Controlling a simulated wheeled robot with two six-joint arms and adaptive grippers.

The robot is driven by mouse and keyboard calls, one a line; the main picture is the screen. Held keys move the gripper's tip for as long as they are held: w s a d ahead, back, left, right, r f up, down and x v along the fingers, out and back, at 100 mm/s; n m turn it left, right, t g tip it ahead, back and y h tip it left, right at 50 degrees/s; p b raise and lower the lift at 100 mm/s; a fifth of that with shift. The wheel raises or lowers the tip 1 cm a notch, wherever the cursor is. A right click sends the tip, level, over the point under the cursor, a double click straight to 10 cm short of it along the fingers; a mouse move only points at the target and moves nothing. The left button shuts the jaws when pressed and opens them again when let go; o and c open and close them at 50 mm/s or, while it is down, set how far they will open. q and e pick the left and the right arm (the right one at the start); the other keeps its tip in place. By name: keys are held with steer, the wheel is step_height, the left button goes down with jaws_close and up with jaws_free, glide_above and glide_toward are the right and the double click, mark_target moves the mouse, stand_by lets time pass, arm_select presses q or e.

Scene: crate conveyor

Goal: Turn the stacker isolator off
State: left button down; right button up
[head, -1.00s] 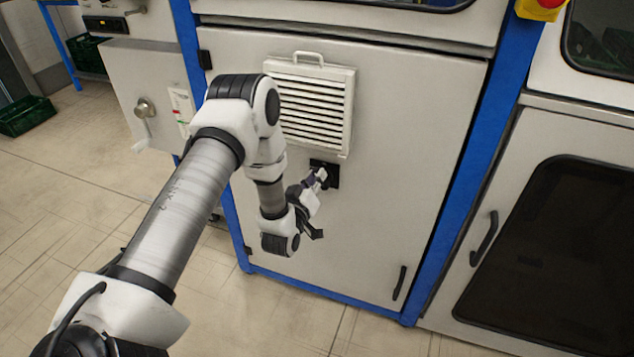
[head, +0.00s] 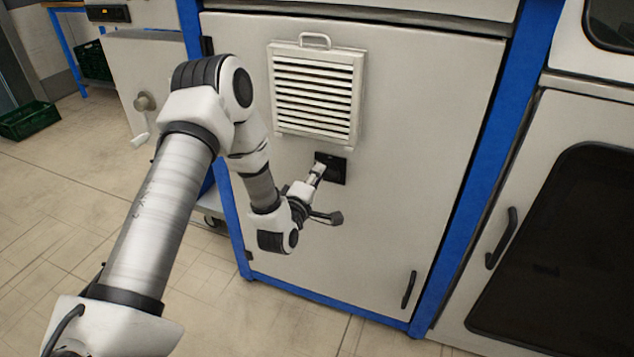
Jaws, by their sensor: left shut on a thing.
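The isolator shows as a small black square plate (head: 333,167) on the grey cabinet door, just below the louvred vent. My left gripper (head: 318,170) reaches up to this plate from the lower left and is shut on the isolator's handle. The handle itself is mostly hidden by the fingers, so its exact angle cannot be told. My right gripper is not in the head view.
The white louvred vent (head: 316,92) with a top handle stands out above the plate. The cabinet door (head: 430,150) has a black pull handle (head: 408,289) at lower right. Blue frame posts flank it. A grey box with a crank (head: 145,103) is at left.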

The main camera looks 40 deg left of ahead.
arm_select(q)
steer(key=shift+f+n+b, duration=0.25)
steer(key=shift+n+b, duration=0.4)
steer(key=shift+n, duration=0.35)
steer(key=c, duration=1.1)
jaws_free()
steer(key=shift+o, duration=0.2)
steer(key=v, duration=1.2)
